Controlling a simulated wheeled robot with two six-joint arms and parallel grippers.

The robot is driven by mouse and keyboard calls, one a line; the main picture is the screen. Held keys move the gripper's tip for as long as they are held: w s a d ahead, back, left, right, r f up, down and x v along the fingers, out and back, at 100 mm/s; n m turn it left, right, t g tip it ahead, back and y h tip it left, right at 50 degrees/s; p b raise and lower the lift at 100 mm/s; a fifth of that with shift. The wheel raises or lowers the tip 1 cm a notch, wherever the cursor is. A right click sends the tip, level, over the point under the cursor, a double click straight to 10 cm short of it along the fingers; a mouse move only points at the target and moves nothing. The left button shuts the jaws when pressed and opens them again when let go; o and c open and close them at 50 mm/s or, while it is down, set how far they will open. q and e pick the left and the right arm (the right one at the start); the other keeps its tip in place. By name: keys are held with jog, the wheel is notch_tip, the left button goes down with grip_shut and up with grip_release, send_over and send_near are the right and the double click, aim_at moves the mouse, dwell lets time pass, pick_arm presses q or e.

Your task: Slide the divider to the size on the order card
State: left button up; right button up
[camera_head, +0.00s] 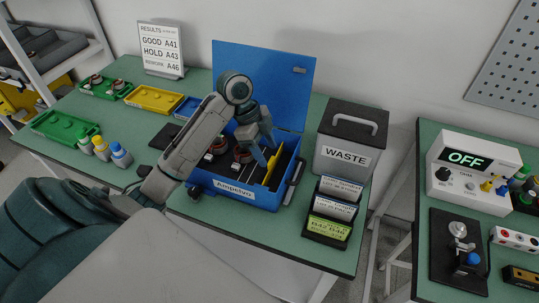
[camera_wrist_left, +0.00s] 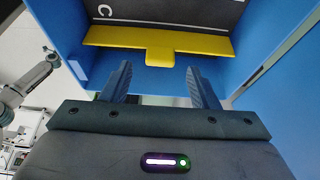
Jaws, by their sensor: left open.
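An open blue case (camera_head: 235,196) stands on the green bench with its lid (camera_head: 262,80) raised behind it. A yellow divider (camera_head: 273,172) stands in its right part, and it also shows in the left wrist view (camera_wrist_left: 110,37) with a small tab at its middle. My left gripper (camera_head: 266,150) is over the case by the divider. In the left wrist view its two fingers (camera_wrist_left: 160,75) are apart, one to each side of the tab, with nothing between them. Cards (camera_head: 331,207) stand in a black rack at the right; their small print is unclear, and I cannot tell which is the order card.
A grey WASTE bin (camera_head: 345,157) stands right of the case. A results sign (camera_head: 161,48), green and yellow trays (camera_head: 154,99) and several small bottles (camera_head: 101,148) are at the left. A second bench with a device reading OFF (camera_head: 468,163) is at far right.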

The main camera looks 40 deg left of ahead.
aim_at(271, 160)
pick_arm(q)
jog(key=shift+x, duration=1.1)
jog(key=shift+d+f, duration=0.1)
jog(key=shift+f, duration=0.3)
pick_arm(e)
jog(key=shift+s+d+r, duration=0.1)
jog(key=shift+d+r, duration=0.1)
jog(key=shift+d, duration=0.4)
pick_arm(q)
jog(key=shift+c, duration=0.4)
